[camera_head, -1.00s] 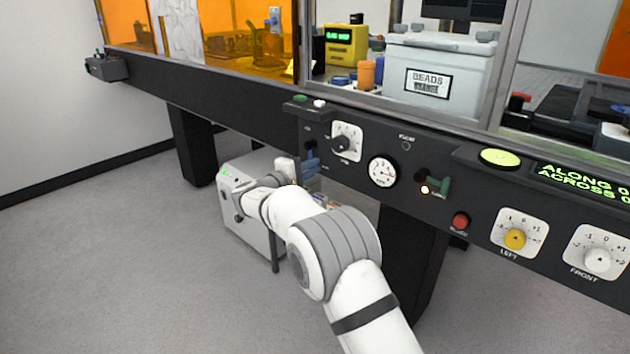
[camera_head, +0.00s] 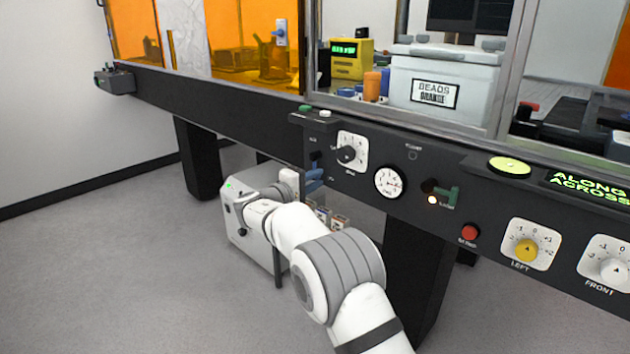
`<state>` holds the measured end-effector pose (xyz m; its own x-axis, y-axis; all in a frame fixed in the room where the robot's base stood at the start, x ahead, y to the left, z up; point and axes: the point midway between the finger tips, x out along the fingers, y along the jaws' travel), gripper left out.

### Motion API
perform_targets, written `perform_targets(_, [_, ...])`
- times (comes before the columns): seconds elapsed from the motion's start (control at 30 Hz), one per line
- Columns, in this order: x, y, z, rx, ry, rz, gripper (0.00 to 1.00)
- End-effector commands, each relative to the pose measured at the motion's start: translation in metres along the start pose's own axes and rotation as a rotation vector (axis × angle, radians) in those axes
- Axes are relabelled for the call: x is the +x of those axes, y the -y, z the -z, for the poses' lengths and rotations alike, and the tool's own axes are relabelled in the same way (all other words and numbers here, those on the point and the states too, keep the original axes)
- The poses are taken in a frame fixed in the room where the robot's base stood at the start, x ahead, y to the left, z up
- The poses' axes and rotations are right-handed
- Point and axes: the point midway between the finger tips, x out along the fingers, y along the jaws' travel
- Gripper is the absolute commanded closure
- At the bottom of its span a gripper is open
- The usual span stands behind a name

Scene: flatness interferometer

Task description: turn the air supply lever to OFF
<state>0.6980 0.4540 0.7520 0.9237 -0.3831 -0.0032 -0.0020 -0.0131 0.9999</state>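A small dark fitting (camera_head: 316,158) sits on the black front panel under a small label too blurred to read, left of the white dial. It is probably the air supply lever, and its position cannot be read.
A grey machine (camera_head: 240,235) stands on the floor beneath. Dark table legs (camera_head: 200,160) flank it. Floor at left is clear.

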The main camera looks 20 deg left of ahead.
Motion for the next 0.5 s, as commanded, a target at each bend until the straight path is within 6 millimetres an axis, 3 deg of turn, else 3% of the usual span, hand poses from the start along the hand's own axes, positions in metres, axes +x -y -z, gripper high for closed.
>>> perform_targets(0.13, [0.0, -0.001, 0.0, 0.001, 0.0, -0.001, 0.66])
perform_targets(0.37, [-0.001, -0.002, 0.0, 0.001, -0.001, -0.002, 0.66])
perform_targets(0.5, [-0.013, -0.004, 0.001, 0.002, -0.002, -0.002, 0.66])
